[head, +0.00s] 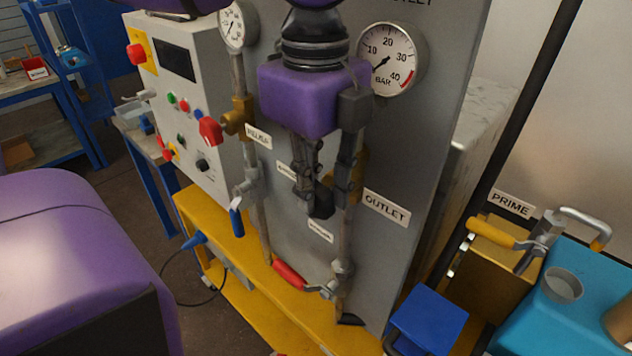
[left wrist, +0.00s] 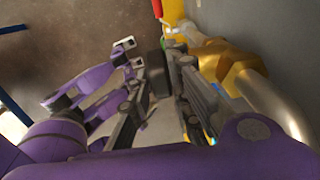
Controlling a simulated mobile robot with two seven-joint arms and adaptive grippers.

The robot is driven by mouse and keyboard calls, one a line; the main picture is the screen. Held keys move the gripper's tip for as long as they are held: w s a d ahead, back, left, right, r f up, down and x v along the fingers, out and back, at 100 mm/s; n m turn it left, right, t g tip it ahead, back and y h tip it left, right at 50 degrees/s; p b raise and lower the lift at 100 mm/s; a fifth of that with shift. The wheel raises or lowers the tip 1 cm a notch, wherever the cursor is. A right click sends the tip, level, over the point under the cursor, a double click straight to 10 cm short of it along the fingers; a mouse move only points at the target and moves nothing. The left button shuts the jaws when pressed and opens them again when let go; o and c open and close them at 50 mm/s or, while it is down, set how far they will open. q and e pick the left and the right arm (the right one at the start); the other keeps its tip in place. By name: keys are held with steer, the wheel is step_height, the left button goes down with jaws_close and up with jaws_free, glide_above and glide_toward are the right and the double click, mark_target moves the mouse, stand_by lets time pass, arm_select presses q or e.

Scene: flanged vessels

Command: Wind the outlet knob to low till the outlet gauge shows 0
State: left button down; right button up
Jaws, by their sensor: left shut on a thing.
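The outlet gauge (head: 393,60) is a round white dial on the grey panel. Its needle points to the lower left, below the 10 mark, near the low end; the 0 figure is not readable. My left gripper (head: 321,192) reaches down in front of the panel. Its fingers are shut on the dark outlet knob (head: 322,207), beside the brass outlet valve (head: 352,178). In the left wrist view, the dark knob (left wrist: 155,72) sits between the fingers, with the brass body (left wrist: 226,62) to its right. The fingers partly hide the knob. My right gripper is not in view.
A second gauge (head: 237,24) and a red-handled relief valve (head: 211,130) stand to the left. Below are a blue lever (head: 237,220) and a red lever (head: 289,275). The yellow-handled prime pump (head: 497,232) stands at the right. The OUTLET label (head: 386,208) is beside the outlet valve.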

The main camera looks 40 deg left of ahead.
arm_select(q)
steer(key=shift+a+r+h+p, duration=0.1)
steer(key=shift+r+h+p, duration=0.05)
steer(key=shift+h+p, duration=0.3)
steer(key=shift+a+h, duration=0.1)
steer(key=shift+h, duration=0.25)
steer(key=c, duration=1.9)
jaws_free()
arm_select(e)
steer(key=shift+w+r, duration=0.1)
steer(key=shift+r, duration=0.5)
arm_select(q)
steer(key=shift+r, duration=0.35)
step_height(320, 180, up, 11)
steer(key=a, duration=0.1)
steer(key=shift+a, duration=0.3)
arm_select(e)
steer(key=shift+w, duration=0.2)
arm_select(q)
steer(key=shift+f, duration=0.1)
